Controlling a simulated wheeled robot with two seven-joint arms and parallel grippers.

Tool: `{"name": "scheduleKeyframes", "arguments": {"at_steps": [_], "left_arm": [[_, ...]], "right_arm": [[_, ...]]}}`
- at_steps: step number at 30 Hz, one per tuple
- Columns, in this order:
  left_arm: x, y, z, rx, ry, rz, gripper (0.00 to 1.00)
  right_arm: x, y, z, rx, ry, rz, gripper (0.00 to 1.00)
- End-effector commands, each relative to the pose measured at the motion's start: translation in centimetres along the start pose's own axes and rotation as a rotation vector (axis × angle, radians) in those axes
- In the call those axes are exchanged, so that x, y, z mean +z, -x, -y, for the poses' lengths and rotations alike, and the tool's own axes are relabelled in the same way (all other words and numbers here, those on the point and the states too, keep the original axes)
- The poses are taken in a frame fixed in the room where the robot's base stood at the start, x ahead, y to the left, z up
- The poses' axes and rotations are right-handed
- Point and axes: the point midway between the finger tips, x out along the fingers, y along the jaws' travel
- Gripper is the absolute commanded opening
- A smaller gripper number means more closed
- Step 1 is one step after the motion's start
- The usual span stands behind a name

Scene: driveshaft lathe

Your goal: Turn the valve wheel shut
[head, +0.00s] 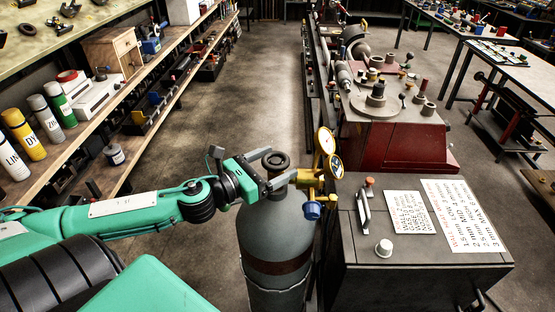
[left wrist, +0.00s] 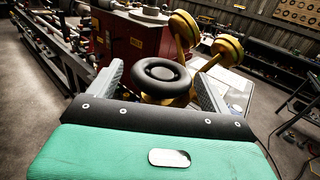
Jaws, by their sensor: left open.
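The valve wheel (head: 276,160) is a dark round handwheel on top of a grey gas cylinder (head: 272,232) in the head view. It also shows in the left wrist view (left wrist: 160,76), as a black ring between the two fingers. My left gripper (head: 272,168) is open, with one finger on each side of the wheel. I cannot tell whether the fingers touch it. A brass regulator with yellow gauges (head: 330,150) and a blue knob (head: 312,210) sits just right of the wheel. My right gripper is not in view.
A grey cabinet (head: 420,265) with a handle and printed sheets stands close to the cylinder's right. Shelves with spray cans (head: 38,118) line the left. A red-based machine (head: 400,130) stands behind the cabinet. The floor (head: 235,100) behind the cylinder is clear.

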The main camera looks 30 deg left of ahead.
Motion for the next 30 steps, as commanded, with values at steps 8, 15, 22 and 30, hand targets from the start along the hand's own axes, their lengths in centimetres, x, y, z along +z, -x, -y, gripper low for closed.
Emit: {"name": "scheduleKeyframes", "arguments": {"at_steps": [8,15,22,30], "left_arm": [[0.11,-1.07,0.05,-0.001,-0.001,0.001,0.82],[0.01,-1.2,0.08,-0.002,-0.001,0.0,0.82],[0.02,-1.18,0.09,-0.002,-0.001,0.0,0.6],[-0.01,-1.18,0.09,-0.006,-0.001,0.0,0.37]], "right_arm": [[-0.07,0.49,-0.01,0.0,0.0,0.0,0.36],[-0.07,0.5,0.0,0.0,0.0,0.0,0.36],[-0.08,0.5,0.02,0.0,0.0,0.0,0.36],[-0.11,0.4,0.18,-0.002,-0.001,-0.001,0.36]]}}
